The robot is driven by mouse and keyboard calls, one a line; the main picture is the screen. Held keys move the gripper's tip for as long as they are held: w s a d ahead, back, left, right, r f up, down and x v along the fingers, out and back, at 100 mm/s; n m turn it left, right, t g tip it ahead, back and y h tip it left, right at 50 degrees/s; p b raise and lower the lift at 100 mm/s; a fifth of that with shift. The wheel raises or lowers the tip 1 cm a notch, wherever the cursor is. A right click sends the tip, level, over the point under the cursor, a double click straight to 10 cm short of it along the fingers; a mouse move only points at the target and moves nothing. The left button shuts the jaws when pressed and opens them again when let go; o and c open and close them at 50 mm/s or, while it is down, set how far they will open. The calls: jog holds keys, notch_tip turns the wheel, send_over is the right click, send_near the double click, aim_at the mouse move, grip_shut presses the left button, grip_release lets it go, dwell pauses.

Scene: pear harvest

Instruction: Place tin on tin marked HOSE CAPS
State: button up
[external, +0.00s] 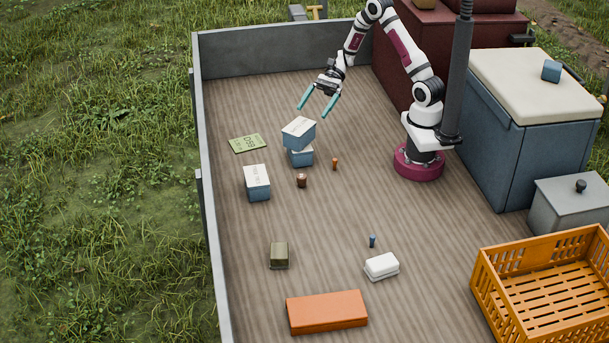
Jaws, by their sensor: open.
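A blue tin with a pale lid (299,129) sits on top of another blue tin (301,158), a little askew to it. A third blue tin with a pale labelled lid (257,182) stands apart on the deck, to the left and nearer the camera. The lid lettering is too small to read, so I cannot tell which tin is marked HOSE CAPS. My gripper (318,106) is open and empty, with its teal fingers above and slightly right of the stacked tins, apart from them.
A green card (247,143) lies left of the stack. A brown pot (301,181) and a small orange object (335,164) stand close by. An olive box (279,255), white box (382,266) and orange box (327,312) lie nearer the camera. An orange crate (485,265) is at right.

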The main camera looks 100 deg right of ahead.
jog(key=s+a+r+n+g, duration=0.1)
jog(key=a+r+n+g, duration=0.2)
jog(key=a, duration=0.3)
jog(key=s+a+r+n+g, duration=0.2)
jog(key=a+r+n+g, duration=0.15)
jog(key=a, duration=0.25)
jog(key=s+a+r+n+g+h, duration=0.1)
jog(key=s+a+n+h, duration=0.3)
jog(key=s+n, duration=0.3)
jog(key=s+a+r+n+g+h, duration=0.1)
jog(key=s+a+n+g+h, duration=0.1)
jog(key=s+a+n+h, duration=0.2)
jog(key=s+n, duration=0.3)
jog(key=s, duration=0.2)
